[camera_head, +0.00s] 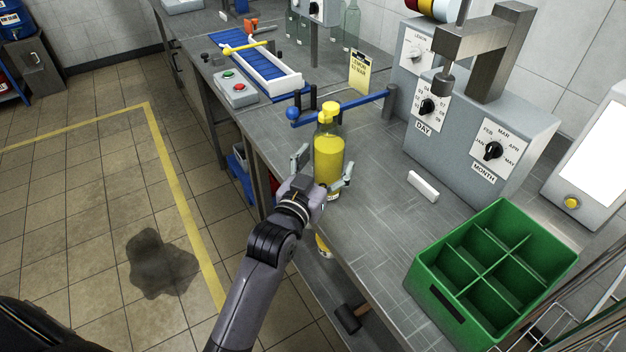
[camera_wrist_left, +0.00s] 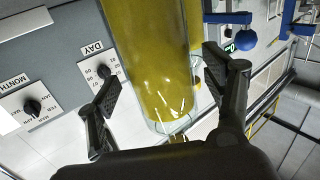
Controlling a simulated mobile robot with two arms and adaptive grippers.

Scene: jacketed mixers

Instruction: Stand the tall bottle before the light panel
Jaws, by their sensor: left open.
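The tall bottle (camera_head: 328,155), filled with yellow liquid and yellow-capped, stands upright on the grey counter near its front edge. My left gripper (camera_head: 325,172) is open, with one finger on each side of the bottle's lower body. In the left wrist view, the bottle (camera_wrist_left: 150,60) fills the middle between the spread fingers (camera_wrist_left: 165,85), with a gap at the left finger; contact at the right finger is unclear. The light panel (camera_head: 602,143), a bright white screen in a grey housing with a yellow button, stands at the far right. My right gripper is not in view.
A green divided crate (camera_head: 440,290) sits on the counter's near right, before the panel. A grey dial machine (camera_head: 470,130) stands behind. A blue-knobbed bar (camera_head: 345,106) is close behind the bottle. A white block (camera_head: 423,187) lies on otherwise clear counter right of the bottle.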

